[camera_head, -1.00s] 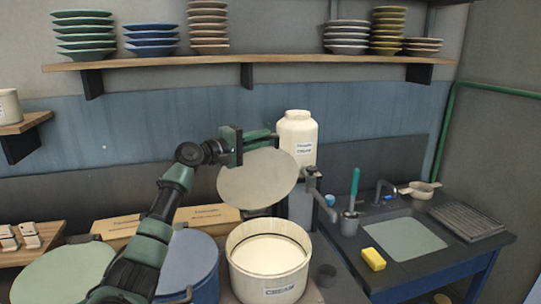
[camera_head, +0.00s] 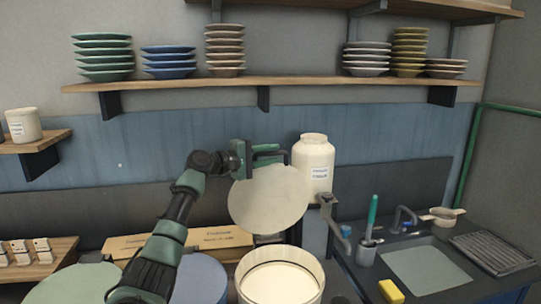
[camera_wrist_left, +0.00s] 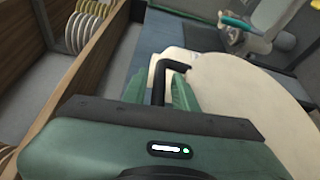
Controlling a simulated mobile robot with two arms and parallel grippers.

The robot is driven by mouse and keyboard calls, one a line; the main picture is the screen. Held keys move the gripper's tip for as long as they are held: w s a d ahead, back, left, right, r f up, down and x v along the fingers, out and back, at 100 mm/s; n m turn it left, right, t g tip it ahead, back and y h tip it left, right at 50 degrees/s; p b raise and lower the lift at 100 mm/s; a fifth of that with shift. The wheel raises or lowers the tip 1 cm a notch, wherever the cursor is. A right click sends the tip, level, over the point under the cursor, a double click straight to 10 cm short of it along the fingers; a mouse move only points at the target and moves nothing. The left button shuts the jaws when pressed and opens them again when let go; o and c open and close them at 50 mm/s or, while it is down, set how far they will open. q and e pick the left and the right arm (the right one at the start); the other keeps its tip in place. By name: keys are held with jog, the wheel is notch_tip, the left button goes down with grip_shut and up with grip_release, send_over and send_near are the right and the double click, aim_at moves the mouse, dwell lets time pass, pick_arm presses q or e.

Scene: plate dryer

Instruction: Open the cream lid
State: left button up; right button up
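The cream lid (camera_head: 268,200) is a pale round disc held up and tilted steeply, above and behind the open cream tub (camera_head: 281,284). It is clear of the tub, whose pale contents show. My left gripper (camera_head: 268,155) is at the lid's top edge. In the left wrist view, the green fingers (camera_wrist_left: 172,92) are closed around the lid's black handle (camera_wrist_left: 162,72), and the lid (camera_wrist_left: 245,105) extends to the right. The fingertips are partly hidden behind the gripper body. My right gripper is in neither view.
A large cream jar (camera_head: 314,160) stands just right of the lid. A green-lidded tub (camera_head: 85,284) and a blue tub (camera_head: 203,278) are on the left. Plates stack on the shelf (camera_head: 330,83) above. A sink (camera_head: 430,268) and yellow sponge (camera_head: 391,290) are at right.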

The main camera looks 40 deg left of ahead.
pick_arm(q)
jog(key=shift+s+f, duration=0.1)
jog(key=shift+s, duration=0.15)
jog(key=b+v, duration=0.4)
jog(key=v, duration=0.3)
jog(key=shift+s+r, duration=0.15)
jog(key=shift+r, duration=0.1)
dwell(0.4)
